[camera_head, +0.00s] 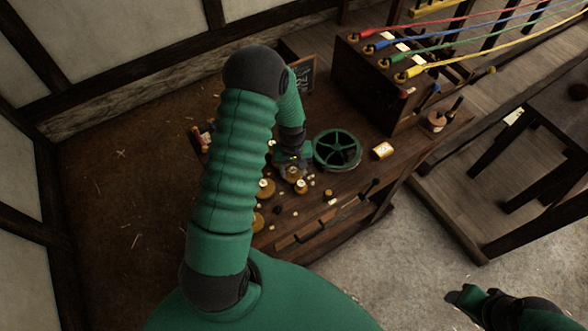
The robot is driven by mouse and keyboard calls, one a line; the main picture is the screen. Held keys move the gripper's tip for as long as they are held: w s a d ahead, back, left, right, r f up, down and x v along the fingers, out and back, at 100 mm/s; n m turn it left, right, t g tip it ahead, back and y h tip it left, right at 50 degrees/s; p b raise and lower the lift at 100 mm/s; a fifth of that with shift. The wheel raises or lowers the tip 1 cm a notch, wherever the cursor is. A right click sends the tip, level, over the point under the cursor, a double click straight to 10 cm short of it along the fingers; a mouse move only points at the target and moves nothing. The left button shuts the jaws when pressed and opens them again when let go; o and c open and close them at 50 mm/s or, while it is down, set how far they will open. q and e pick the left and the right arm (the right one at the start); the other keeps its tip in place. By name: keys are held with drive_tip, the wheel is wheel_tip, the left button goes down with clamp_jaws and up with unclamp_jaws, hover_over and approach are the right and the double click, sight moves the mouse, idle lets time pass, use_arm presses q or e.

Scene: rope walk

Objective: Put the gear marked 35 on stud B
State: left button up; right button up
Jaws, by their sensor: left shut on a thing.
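My left arm reaches over the wooden bench, and its small gripper (291,164) is down at the bench top, left of a green spoked wheel (337,150). The gripper is shut on what looks like a brass gear (292,174); the arm and jaws partly cover it. More round brass-coloured pieces lie close by, one left of the gripper (265,188) and one in front of it (301,187). Marks on the gears and stud letters are too small to read, so I cannot tell which is 35 or B. My right arm's dark end (460,296) is at the lower right, away from the bench.
A wooden box machine (372,92) with coloured ropes stands at the back right of the bench. A cream-labelled piece (383,151) lies right of the wheel. A small dark board (303,75) stands behind. Floor is clear in front of the bench.

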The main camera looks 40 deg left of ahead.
use_arm(q)
drive_tip(key=shift+a, duration=0.25)
drive_tip(key=shift+d+r+p, duration=0.2)
drive_tip(key=shift+d+p, duration=0.1)
drive_tip(key=shift+d, duration=0.2)
drive_tip(key=shift+a+f, duration=0.2)
drive_tip(key=shift+f+b, duration=0.35)
drive_tip(key=shift+f, duration=0.1)
drive_tip(key=o, duration=1.3)
drive_tip(key=shift+s, duration=0.1)
drive_tip(key=shift+c, duration=0.2)
drive_tip(key=shift+r, duration=0.15)
